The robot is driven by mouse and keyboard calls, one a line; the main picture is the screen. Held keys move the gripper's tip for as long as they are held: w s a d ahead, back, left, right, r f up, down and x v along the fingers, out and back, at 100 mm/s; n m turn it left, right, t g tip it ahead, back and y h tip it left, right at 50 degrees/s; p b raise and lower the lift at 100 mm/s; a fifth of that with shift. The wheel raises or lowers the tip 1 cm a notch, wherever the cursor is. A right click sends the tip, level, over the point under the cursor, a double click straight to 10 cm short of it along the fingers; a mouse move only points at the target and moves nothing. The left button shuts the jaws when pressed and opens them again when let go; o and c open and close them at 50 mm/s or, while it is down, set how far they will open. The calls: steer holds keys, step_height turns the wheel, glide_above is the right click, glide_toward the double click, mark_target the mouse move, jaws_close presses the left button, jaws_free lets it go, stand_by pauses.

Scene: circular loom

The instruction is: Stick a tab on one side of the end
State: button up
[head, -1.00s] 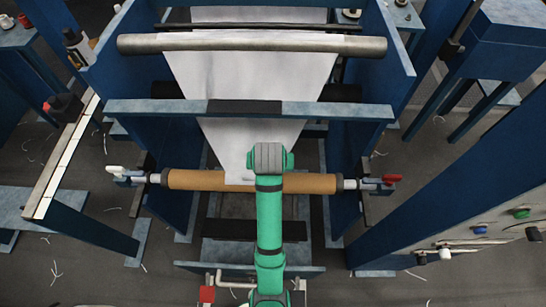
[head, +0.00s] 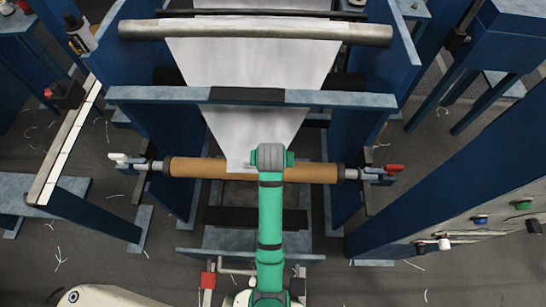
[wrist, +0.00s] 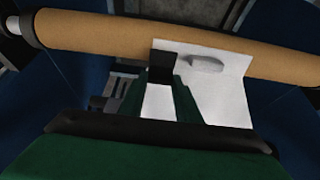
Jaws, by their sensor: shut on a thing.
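The white web (head: 245,60) comes down from the upper bar and narrows to its end, which lies over the brown roll (head: 200,168). In the wrist view the white end (wrist: 230,75) hangs over the near side of the roll (wrist: 100,32). A small pale grey shape (wrist: 206,63) shows on it; I cannot tell whether it is a tab. My gripper (wrist: 162,66) is shut on the white end at its left part, close to the roll. In the head view my green wrist hides the fingertips. Pale segments, possibly tabs, line the left rail (head: 70,145).
A blue frame with a crossbar (head: 160,95) stands over the roll. A white handle (head: 120,158) and a red handle (head: 394,168) sit at the roll's ends. A panel with buttons (head: 480,220) stands at right. White scraps lie on the floor.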

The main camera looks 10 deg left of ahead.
steer(key=shift+f, duration=1.3)
stand_by(0.4)
steer(key=o, duration=1.3)
steer(key=shift+c, duration=0.2)
steer(key=shift+r, duration=0.1)
steer(key=v, duration=1)
steer(key=shift+r, duration=0.25)
steer(key=shift+s+d, duration=0.1)
